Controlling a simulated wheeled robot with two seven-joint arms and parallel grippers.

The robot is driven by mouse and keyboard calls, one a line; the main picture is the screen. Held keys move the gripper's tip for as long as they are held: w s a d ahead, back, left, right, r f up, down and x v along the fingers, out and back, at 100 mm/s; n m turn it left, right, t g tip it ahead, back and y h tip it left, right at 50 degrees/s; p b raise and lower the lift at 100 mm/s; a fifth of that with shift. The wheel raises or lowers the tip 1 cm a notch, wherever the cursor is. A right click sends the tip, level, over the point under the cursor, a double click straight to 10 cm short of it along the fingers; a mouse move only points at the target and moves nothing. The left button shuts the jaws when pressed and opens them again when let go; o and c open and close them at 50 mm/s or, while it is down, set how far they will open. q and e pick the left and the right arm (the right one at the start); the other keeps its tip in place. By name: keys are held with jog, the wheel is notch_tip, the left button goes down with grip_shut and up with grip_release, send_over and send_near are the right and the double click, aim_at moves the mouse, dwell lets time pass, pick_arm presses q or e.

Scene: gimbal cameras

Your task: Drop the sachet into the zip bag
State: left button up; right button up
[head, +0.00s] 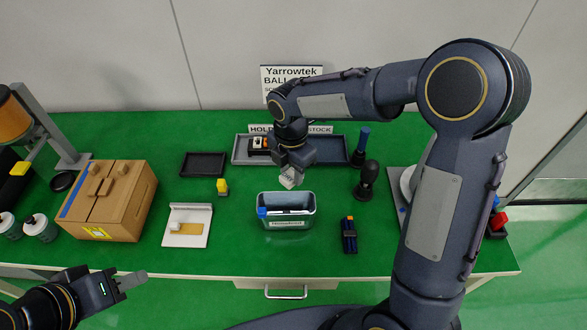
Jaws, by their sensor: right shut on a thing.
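The zip bag (287,221) stands open on the green table near the front middle. It is a clear, dark-tinted pouch with a blue tab at its upper left and a label on its front. My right gripper (290,173) points down just above and behind the bag's mouth. It is shut on the sachet (290,181), a small pale packet that shows below the jaws. The gripper partly hides it. My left gripper (135,280) is at the lower left, in front of the table edge and away from the bag. Its jaw gap cannot be made out.
A grey tray (338,160) lies behind the bag, with a dark knobbed tool (368,180) to the right. A dark blue item (349,235) lies right of the bag. A white board (187,239) and a cardboard box (105,205) are left. Green table is clear around the bag.

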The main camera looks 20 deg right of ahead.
aim_at(292, 174)
notch_tip(292, 174, down, 4)
jog(key=b, duration=0.2)
jog(key=shift+f+b, duration=0.1)
jog(key=shift+b, duration=0.2)
jog(key=o, duration=1)
jog(key=shift+o, duration=0.2)
notch_tip(292, 174, up, 8)
jog(key=shift+f+b, duration=0.1)
jog(key=shift+b, duration=0.2)
jog(key=shift+d, duration=0.1)
